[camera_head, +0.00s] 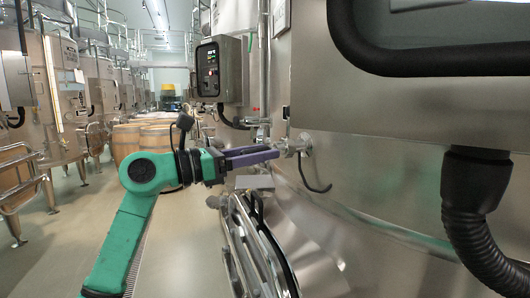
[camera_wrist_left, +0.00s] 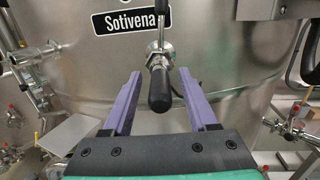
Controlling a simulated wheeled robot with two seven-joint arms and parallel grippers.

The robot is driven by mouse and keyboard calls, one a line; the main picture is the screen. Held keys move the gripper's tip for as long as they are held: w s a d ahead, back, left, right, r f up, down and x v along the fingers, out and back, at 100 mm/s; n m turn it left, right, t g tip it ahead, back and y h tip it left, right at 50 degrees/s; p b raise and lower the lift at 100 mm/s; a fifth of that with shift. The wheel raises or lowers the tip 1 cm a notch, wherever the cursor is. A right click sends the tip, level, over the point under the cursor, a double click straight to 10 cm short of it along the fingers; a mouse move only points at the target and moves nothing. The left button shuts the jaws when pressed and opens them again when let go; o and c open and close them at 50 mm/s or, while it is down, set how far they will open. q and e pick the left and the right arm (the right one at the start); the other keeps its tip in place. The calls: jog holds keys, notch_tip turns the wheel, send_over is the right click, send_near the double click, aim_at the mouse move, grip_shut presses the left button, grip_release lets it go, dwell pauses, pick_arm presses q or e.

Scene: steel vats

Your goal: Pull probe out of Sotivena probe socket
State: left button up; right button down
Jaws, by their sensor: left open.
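In the left wrist view, the probe (camera_wrist_left: 160,92) has a black rounded handle pointing toward me. Its metal neck sits in the socket (camera_wrist_left: 161,55) on the steel vat wall, below the black "Sotivena" label (camera_wrist_left: 130,17). My left gripper (camera_wrist_left: 158,74) is open, with one purple finger on each side of the probe and visible gaps to both. In the head view, the left gripper (camera_head: 276,151) reaches right toward the metal socket fitting (camera_head: 297,145) on the vat; its fingers mostly hide the probe handle there. My right gripper is not in view.
A thin black hooked piece (camera_head: 315,182) hangs beside the fitting. A control box (camera_head: 220,70) is mounted behind it. A round metal hatch (camera_head: 250,250) lies below the gripper. A thick black hose (camera_head: 475,215) is at right. Wooden barrels (camera_head: 127,142) stand behind; the floor at left is open.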

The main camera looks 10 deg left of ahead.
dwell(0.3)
pick_arm(q)
grip_shut()
dwell(1.4)
jog(key=shift+b+v, duration=1.45)
jog(key=shift+v, duration=1.55)
jog(key=b+v, duration=0.1)
jog(key=v, duration=0.2)
jog(key=shift+s+a+r+b, duration=0.1)
jog(key=shift+s+a+b, duration=0.15)
jog(key=shift+s+b, duration=0.05)
